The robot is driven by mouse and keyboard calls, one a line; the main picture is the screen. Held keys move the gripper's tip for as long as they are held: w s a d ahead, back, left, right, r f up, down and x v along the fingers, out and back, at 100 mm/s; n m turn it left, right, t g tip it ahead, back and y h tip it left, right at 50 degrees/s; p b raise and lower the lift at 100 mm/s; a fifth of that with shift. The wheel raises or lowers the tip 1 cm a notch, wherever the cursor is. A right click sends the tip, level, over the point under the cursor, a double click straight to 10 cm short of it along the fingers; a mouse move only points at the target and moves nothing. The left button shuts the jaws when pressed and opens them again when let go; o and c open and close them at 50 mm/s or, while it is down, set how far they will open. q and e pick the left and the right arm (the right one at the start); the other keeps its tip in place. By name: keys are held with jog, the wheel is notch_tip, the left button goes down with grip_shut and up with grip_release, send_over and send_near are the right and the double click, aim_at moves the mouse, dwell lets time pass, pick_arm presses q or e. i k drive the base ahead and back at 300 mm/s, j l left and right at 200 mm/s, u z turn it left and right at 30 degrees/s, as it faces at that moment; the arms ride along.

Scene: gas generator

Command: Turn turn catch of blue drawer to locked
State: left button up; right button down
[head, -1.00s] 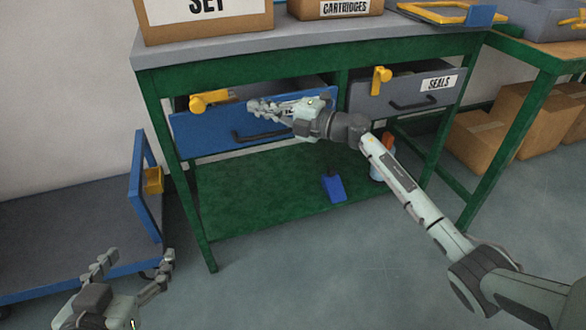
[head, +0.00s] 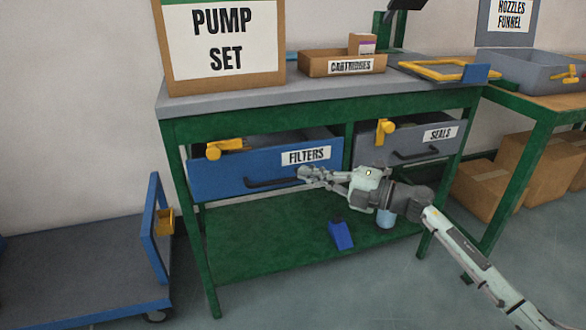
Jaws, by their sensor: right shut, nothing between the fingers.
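The blue drawer (head: 230,178), labelled FILTERS, sits under the left half of the green workbench. Its inside shows over the top of its front, so it stands partly out. Its yellow turn catch (head: 222,148) is at the upper left, above the drawer front, with its arm pointing sideways to the right. The dark handle (head: 270,183) is on the drawer's lower front. My right gripper (head: 304,174) is shut and empty, in front of the drawer's lower right, close to the handle's right end. I cannot tell whether it touches. My left gripper is out of view.
A grey SEALS drawer (head: 407,147) with its own yellow catch (head: 384,131) is to the right. A blue cart (head: 90,292) stands at the left. A blue dustpan-like object (head: 341,235) and a bottle (head: 386,217) are on the lower shelf. Boxes stand on top.

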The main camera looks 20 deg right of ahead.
aim_at(214, 152)
jog(key=k+l, duration=0.45)
jog(key=l, duration=0.3)
jog(key=k+l, duration=0.25)
jog(key=l, duration=0.1)
